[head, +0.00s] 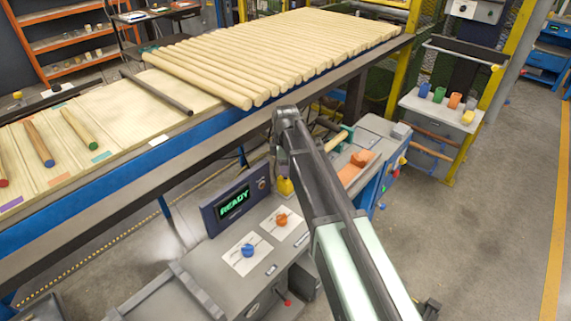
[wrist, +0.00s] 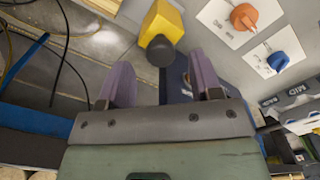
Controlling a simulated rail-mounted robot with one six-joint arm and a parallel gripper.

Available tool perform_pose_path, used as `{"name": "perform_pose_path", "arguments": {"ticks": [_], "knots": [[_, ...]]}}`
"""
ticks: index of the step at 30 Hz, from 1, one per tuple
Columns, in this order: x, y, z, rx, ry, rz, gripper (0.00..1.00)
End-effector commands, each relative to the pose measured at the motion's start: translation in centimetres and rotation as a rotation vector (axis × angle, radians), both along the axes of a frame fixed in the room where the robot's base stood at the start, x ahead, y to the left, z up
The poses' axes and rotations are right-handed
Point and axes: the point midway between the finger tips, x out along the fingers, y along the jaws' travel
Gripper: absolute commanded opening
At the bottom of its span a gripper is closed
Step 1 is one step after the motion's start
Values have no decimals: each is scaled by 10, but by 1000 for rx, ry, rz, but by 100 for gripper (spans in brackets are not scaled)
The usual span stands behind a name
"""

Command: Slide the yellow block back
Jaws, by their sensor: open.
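A yellow block (head: 285,187) sits at the back of the grey console, just right of the display reading READY, partly behind my arm. In the wrist view the yellow block (wrist: 163,20) is at the top, beyond the fingertips, with a dark round knob against its near side. My gripper (wrist: 163,70) shows two purple fingers spread apart with nothing between them. The fingers do not touch the block. In the head view my wrist hides the fingers.
The console has an orange knob (head: 281,220) and a blue knob (head: 248,250) on white plates. The display (head: 233,204) stands left of the block. A conveyor (head: 130,160) with wooden rods runs behind.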

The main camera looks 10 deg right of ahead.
Motion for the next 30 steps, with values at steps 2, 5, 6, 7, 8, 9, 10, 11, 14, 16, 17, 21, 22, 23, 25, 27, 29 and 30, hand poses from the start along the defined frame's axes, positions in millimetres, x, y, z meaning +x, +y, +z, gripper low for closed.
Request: {"name": "perform_pose_path", "arguments": {"ticks": [2, 5, 6, 7, 8, 9, 10, 11, 14, 16, 17, 21, 22, 23, 25, 27, 29, 30], "knots": [[0, 0, 32, 0, 0, 0, 59], [0, 0, 58, 0, 0, 0, 59], [0, 0, 67, 0, 0, 0, 59], [0, 0, 73, 0, 0, 0, 59], [0, 0, 78, 0, 0, 0, 59], [0, 0, 83, 0, 0, 0, 59], [0, 0, 86, 0, 0, 0, 59], [0, 0, 87, 0, 0, 0, 59], [0, 0, 87, 0, 0, 0, 59], [0, 0, 85, 0, 0, 0, 59], [0, 0, 84, 0, 0, 0, 59], [0, -7, 82, 0, 0, -11, 58], [-2, -18, 78, 0, 0, -29, 58], [-5, -32, 73, 13, 0, -54, 58], [-11, -62, 62, 136, -4, -102, 58], [-11, -65, 66, 282, -24, -83, 58], [-8, -53, 73, 364, -40, -39, 58], [-6, -47, 76, 391, -47, -14, 58]]}}
